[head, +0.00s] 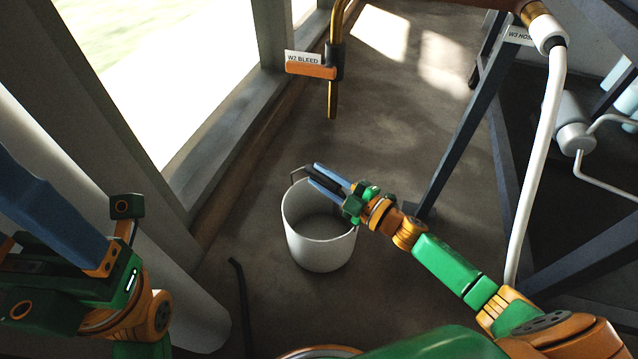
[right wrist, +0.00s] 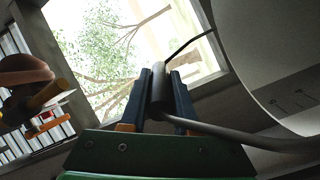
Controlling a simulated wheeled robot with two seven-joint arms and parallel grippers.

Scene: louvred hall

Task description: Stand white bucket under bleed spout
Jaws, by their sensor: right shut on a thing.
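The white bucket (head: 320,248) is upright in the middle of the head view, at or close to the floor; I cannot tell if it touches. Its inside looks empty. My right gripper (head: 327,178) is shut on the bucket's handle grip, above the rim. In the right wrist view the dark grip (right wrist: 158,85) sits between the two blue fingers, with the bucket wall (right wrist: 262,50) at the right. The brass bleed spout (head: 332,100), labelled W2 BLEED and with an orange lever (head: 311,71), hangs beyond the bucket.
A dark frame (head: 460,140) stands on the right with a white hose (head: 540,150) hanging by it. A window wall and sill (head: 215,150) run along the left. A thin dark bar (head: 240,295) is left of the bucket. Floor under the spout is clear.

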